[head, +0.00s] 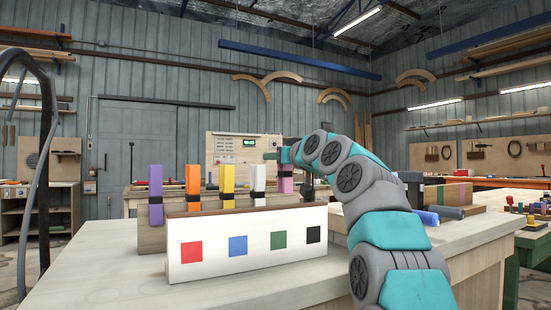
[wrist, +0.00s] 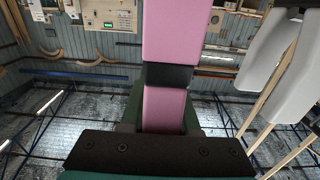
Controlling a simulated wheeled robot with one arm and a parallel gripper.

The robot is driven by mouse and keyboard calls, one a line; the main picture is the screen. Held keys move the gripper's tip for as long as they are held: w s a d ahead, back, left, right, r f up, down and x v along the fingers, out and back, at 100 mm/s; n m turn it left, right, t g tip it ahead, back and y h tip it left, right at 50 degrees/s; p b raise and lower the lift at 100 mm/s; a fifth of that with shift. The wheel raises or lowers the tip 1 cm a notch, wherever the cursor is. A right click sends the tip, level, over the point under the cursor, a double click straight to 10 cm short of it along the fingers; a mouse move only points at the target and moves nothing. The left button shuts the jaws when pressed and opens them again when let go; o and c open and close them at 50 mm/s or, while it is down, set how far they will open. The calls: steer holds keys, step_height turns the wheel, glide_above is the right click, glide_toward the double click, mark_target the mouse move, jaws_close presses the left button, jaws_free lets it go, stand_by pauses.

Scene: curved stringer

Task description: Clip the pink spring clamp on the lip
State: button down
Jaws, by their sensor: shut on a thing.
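The pink spring clamp (head: 285,184) is in my gripper (head: 286,168), above the right part of the stringer in the head view. In the wrist view the pink clamp (wrist: 178,30) runs up through the middle, with a black band across it. My gripper is shut on it. The pale stringer (head: 200,262) has a brown lip (head: 240,210) along its top and red, blue, green and black squares on its face. I cannot tell whether the pink clamp touches the lip.
Purple (head: 156,195), orange (head: 193,180), yellow (head: 228,178) and white (head: 258,176) clamps stand in a row along the stringer, left of the pink one. A blue cylinder (head: 429,218) lies on the bench to the right. The bench top (head: 110,275) is clear at front left.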

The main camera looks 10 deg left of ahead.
steer(key=shift+f, duration=0.15)
steer(key=shift+f+b, duration=1)
steer(key=shift+b, duration=0.15)
steer(key=shift+f, duration=0.1)
steer(key=shift+f+b, duration=0.5)
steer(key=shift+b, duration=0.15)
steer(key=shift+f+b, duration=0.55)
steer(key=c, duration=0.6)
jaws_free()
